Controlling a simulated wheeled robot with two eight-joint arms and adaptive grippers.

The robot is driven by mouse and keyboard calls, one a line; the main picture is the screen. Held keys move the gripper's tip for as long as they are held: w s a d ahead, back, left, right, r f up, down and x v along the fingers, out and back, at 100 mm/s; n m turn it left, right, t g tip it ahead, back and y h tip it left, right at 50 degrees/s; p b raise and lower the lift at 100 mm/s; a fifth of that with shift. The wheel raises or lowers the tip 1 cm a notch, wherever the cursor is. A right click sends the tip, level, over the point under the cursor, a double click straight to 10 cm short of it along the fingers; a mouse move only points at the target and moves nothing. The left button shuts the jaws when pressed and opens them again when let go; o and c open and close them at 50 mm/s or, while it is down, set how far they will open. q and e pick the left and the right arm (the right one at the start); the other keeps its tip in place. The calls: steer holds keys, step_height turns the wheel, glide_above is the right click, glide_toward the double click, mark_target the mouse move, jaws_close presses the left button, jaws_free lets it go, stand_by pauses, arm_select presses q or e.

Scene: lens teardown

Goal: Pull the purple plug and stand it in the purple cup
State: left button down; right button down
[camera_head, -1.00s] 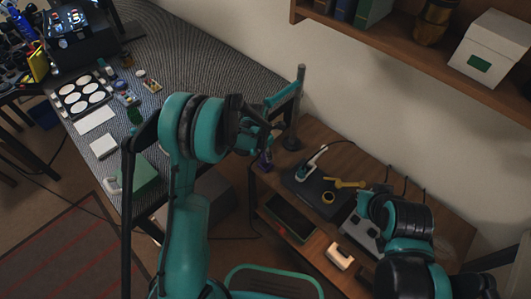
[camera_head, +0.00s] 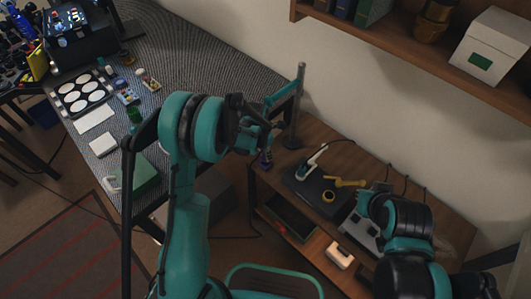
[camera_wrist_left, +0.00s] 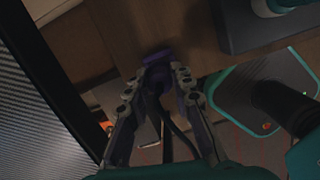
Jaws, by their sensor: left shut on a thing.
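My left gripper (camera_head: 265,152) hangs at the left end of the brown wooden bench. In the left wrist view its fingers (camera_wrist_left: 157,76) are closed on a small purple piece, which looks like the purple plug (camera_wrist_left: 158,66). Its lower part is hidden between the fingers. A purple patch also shows just under the left gripper in the head view (camera_head: 261,163). I cannot tell there how much of it is plug and how much is cup, and I cannot make out the purple cup separately. My right gripper, near the bench's right side (camera_head: 382,189), is mostly hidden by its own arm.
A grey post (camera_head: 297,105) with a teal arm stands close behind my left gripper. A dark plate (camera_head: 310,190) carries a white-handled tool and yellow parts. A grey device (camera_head: 358,229) lies to its right. A patterned table (camera_head: 195,75) is at the left.

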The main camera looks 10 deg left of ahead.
arm_select(q)
steer(key=shift+f+b, duration=1.2)
steer(key=shift+f, duration=0.15)
stand_by(0.4)
steer(key=c, duration=1.2)
jaws_free()
steer(key=r, duration=0.4)
steer(key=s+r, duration=0.1)
steer(key=r, duration=0.3)
steer(key=a+r, duration=0.1)
steer(key=r, duration=0.3)
steer(key=shift+s+a, duration=0.1)
steer(key=shift+s, duration=0.1)
